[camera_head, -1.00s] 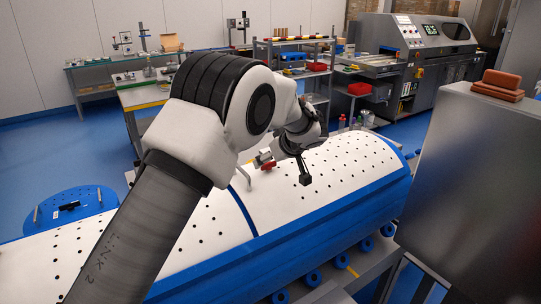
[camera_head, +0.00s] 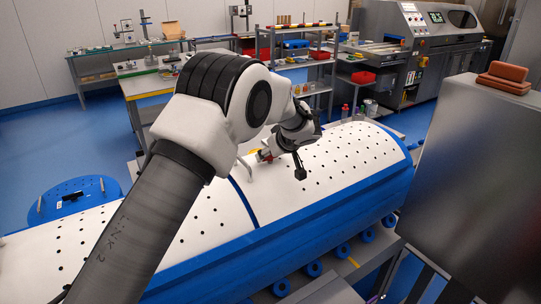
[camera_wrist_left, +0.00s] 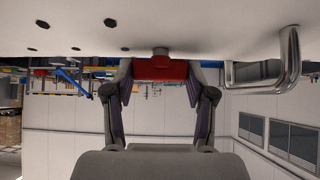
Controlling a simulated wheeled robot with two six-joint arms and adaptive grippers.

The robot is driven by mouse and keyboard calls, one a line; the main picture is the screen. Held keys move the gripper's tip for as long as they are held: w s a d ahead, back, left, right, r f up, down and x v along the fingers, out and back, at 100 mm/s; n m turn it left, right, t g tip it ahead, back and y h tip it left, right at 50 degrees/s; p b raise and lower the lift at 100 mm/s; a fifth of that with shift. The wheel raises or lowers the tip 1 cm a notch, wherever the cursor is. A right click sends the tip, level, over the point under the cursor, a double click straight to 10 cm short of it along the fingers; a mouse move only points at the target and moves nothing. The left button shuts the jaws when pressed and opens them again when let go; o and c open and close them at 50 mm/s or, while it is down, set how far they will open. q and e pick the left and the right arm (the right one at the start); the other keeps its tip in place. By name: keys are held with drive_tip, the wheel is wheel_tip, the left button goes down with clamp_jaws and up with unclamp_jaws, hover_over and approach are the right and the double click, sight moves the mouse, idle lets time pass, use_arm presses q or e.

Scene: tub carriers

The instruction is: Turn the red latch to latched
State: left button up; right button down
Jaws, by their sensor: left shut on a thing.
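The red latch (camera_wrist_left: 160,68) is in the middle of the left wrist view, fixed by a round pivot to the white perforated drum (camera_wrist_left: 240,35). My left gripper (camera_wrist_left: 160,78) has one finger on each side of the latch and is shut on it. In the head view, the white and blue drum (camera_head: 330,165) lies across the middle. A small red part of the latch (camera_head: 265,155) shows beside my left gripper (camera_head: 262,154) on the drum's upper side, partly hidden by the wrist. My right gripper is not in view.
A bent metal handle (camera_wrist_left: 289,58) stands on the drum close to the right of my gripper. A grey metal cabinet (camera_head: 480,170) stands at the right. A blue round lid (camera_head: 75,197) is at the left. Benches and shelves stand behind.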

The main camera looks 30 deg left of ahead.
use_arm(q)
drive_tip(key=m+b, duration=0.1)
drive_tip(key=b, duration=0.2)
drive_tip(key=m+t+h+b, duration=0.1)
drive_tip(key=m+b, duration=0.1)
drive_tip(key=b, duration=0.1)
drive_tip(key=f+m+t+h+b, duration=0.1)
drive_tip(key=b, duration=0.3)
drive_tip(key=shift+r+m+t+h, duration=0.15)
drive_tip(key=shift+m+t+h, duration=0.35)
drive_tip(key=shift+m, duration=0.1)
drive_tip(key=shift+r+m+h, duration=0.1)
drive_tip(key=shift+m+h, duration=0.2)
drive_tip(key=shift+m, duration=0.2)
drive_tip(key=shift+a+r+m+t+h, duration=0.15)
drive_tip(key=shift+m+t+h, duration=0.15)
drive_tip(key=shift+m, duration=0.2)
drive_tip(key=m+h+p, duration=0.1)
drive_tip(key=m+p, duration=0.1)
drive_tip(key=p, duration=0.3)
drive_tip(key=m+h+p, duration=0.2)
drive_tip(key=p, duration=0.4)
drive_tip(key=shift+r+t, duration=0.2)
drive_tip(key=shift+t, duration=0.1)
drive_tip(key=shift+f+m+h+p, duration=0.25)
drive_tip(key=shift+m+h+p, duration=0.05)
drive_tip(key=shift+p, duration=0.05)
